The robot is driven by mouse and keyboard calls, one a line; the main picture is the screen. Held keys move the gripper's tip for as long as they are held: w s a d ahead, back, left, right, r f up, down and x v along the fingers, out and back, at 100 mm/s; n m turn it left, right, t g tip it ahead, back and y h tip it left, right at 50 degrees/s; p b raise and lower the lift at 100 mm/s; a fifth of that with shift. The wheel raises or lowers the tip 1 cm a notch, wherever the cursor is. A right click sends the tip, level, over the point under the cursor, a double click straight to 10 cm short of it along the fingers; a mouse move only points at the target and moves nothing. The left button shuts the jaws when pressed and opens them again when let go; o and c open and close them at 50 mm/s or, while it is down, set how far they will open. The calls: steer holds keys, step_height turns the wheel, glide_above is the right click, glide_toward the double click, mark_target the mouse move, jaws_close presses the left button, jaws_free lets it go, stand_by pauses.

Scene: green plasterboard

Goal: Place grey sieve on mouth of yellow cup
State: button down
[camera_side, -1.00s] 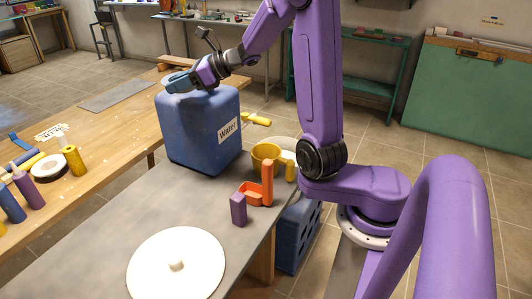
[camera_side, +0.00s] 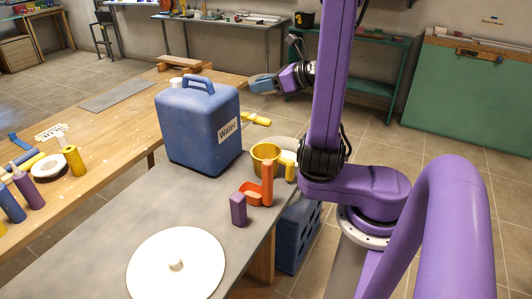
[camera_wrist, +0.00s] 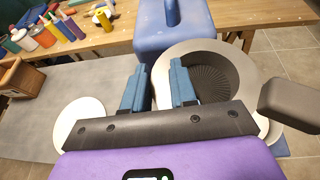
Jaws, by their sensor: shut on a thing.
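In the wrist view a round grey sieve (camera_wrist: 222,79) with a pale rim and dark ribbed inside shows at my fingers. My gripper (camera_wrist: 158,75) has one blue finger inside the rim and one outside, shut on it. In the side view my gripper (camera_side: 255,84) is in the air right of the blue jug; the sieve is not clear there. The yellow cup (camera_side: 263,162) stands upright below on the grey table, apart from my gripper. I cannot make out the cup in the wrist view.
The tall blue water jug (camera_side: 198,130) stands left of the cup. An orange holder with an upright orange piece (camera_side: 267,184) and a purple block (camera_side: 238,209) stand in front of the cup. A pale disc (camera_side: 190,275) lies at the front.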

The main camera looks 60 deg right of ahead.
step_height(320, 180, down, 22)
stand_by(1.1)
steer(key=shift+f, duration=0.1)
steer(key=c, duration=0.9)
jaws_free()
steer(key=v, duration=1.2)
steer(key=shift+r, duration=0.2)
